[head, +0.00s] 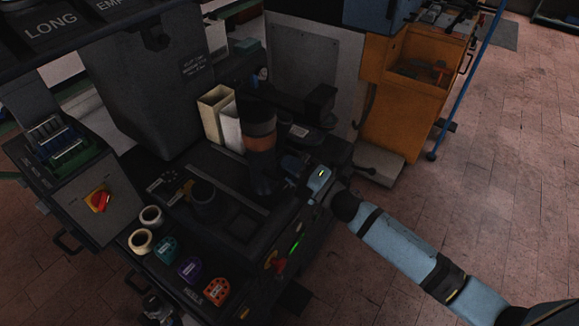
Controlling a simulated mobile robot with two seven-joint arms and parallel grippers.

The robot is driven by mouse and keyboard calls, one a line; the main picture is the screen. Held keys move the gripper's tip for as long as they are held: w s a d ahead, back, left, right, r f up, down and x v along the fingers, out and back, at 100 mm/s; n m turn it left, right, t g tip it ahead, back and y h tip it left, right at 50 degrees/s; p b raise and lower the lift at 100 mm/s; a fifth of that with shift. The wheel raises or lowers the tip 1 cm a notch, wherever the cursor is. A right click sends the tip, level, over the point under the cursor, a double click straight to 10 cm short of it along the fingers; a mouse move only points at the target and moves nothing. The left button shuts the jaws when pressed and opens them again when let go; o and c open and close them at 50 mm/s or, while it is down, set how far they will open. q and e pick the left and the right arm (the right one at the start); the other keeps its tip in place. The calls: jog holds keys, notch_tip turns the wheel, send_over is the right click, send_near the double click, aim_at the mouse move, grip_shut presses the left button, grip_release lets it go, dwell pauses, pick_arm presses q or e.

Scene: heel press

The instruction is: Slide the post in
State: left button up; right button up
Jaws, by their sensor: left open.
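A dark upright column with a brown band (261,140) stands on the bed of the black press (232,215). It may be the post or something set on it; I cannot tell which. My right arm comes in from the lower right, and its blue-grey wrist and gripper (318,181) are at the press's right edge, to the right of the column's foot. The fingertips are dark and small against the machine, so I cannot tell whether they hold anything. I make out no left gripper.
Two pale open boxes (217,113) stand behind the column. Tape rolls (141,240) and coloured dispensers (190,269) line the front left. A red switch (98,201) is at the left. An orange cabinet (402,110) stands behind right.

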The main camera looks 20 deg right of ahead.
grip_shut()
jog(key=shift+a, duration=0.1)
jog(key=shift+w+a+r, duration=0.1)
jog(key=shift+w+a, duration=0.05)
jog(key=shift+w, duration=0.15)
pick_arm(q)
jog(key=b, duration=0.2)
jog(key=shift+d+f+b, duration=0.2)
jog(key=shift+d+b, duration=0.05)
jog(key=shift+b, duration=0.1)
pick_arm(e)
jog(key=f+x, duration=0.3)
jog(key=x, duration=1.3)
jog(key=shift+w+a+r, duration=0.15)
jog(key=shift+w+a, duration=0.05)
jog(key=shift+w, duration=0.1)
